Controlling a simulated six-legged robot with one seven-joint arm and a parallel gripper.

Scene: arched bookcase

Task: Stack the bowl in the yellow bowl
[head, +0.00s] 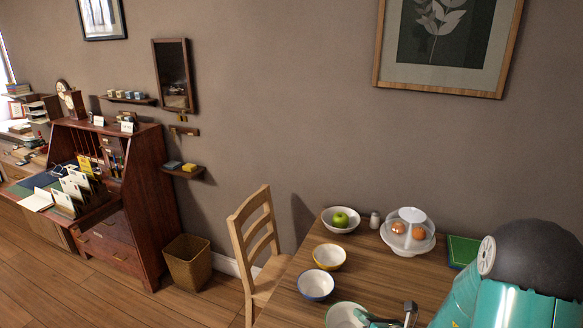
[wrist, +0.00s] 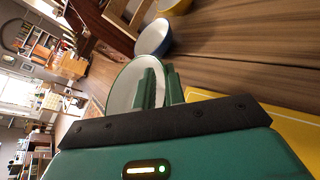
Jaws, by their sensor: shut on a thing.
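A white bowl with a green rim (head: 341,315) is at the bottom edge of the head view, partly cut off. My gripper (head: 372,320) is shut on its rim. In the wrist view the green-rimmed bowl (wrist: 124,86) sits at my gripper's fingers (wrist: 158,86), one inside and one outside its wall. The yellow bowl (head: 328,257), white inside with a yellow rim, stands upright on the table, farther back. A small part of it shows at the top of the wrist view (wrist: 178,6). A blue bowl (head: 316,286) stands between the yellow bowl and the held bowl.
On the wooden table (head: 385,278), a white bowl (head: 334,226) holds a green apple, near a small shaker (head: 374,220), a clear-domed dish (head: 408,240) and a green book (head: 461,251). A wooden chair (head: 255,240) stands at the table's left. A yellow flat thing (wrist: 245,125) lies beside my gripper.

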